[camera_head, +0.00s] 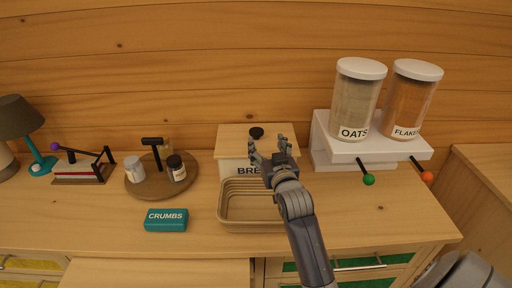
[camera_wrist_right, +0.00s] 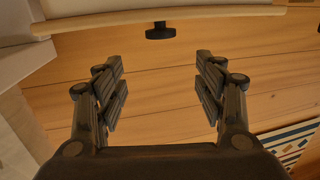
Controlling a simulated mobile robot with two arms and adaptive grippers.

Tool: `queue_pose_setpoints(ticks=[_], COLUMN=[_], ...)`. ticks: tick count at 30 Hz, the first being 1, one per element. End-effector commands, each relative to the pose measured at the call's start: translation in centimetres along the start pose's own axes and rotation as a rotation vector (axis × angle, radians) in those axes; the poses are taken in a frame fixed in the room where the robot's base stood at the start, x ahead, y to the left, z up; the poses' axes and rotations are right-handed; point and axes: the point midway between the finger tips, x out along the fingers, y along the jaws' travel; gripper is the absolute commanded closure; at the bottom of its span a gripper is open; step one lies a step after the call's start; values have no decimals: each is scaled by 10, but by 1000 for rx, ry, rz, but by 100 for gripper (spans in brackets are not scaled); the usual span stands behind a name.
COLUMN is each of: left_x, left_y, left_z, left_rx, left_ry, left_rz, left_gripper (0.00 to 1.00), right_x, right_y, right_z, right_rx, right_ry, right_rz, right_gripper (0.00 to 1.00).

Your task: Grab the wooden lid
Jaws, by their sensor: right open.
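The wooden lid (camera_head: 232,137) is a pale board with a black knob (camera_head: 256,132), lying on the white bread bin (camera_head: 229,167) against the back wall. In the right wrist view the lid (camera_wrist_right: 100,22) is a thin edge along the top, with its knob (camera_wrist_right: 160,31) pointing down. My right gripper (camera_head: 269,150) is open and empty in front of the bin, hiding part of its label. In the right wrist view the knob lies beyond and between the spread fingers (camera_wrist_right: 160,75), apart from them. My left gripper is out of view.
A tan basket (camera_head: 232,223) stands in front of the bin. A teal CRUMBS box (camera_head: 166,220) and a round board (camera_head: 150,190) with shakers are to the left. A white shelf (camera_head: 345,151) with OATS (camera_head: 356,100) and FLAKES (camera_head: 408,100) jars is right. The right counter is clear.

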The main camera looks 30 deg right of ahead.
Motion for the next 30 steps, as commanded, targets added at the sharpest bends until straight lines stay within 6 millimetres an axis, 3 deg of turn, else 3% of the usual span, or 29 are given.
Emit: queue_pose_setpoints(ticks=[1,5,15,23,30], left_x=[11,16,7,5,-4], left_y=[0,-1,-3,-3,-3], left_z=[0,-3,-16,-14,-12], left_rx=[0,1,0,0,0], left_ry=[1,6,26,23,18], left_rz=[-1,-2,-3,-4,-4], left_gripper=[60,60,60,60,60], right_x=[1,3,47,61,87], right_y=[0,0,0,0,-3], right_z=[11,15,14,14,17], right_rx=[0,0,0,0,0], right_ry=[0,1,1,1,0], right_rz=[0,0,0,0,0], right_gripper=[36,36,36,36,36])
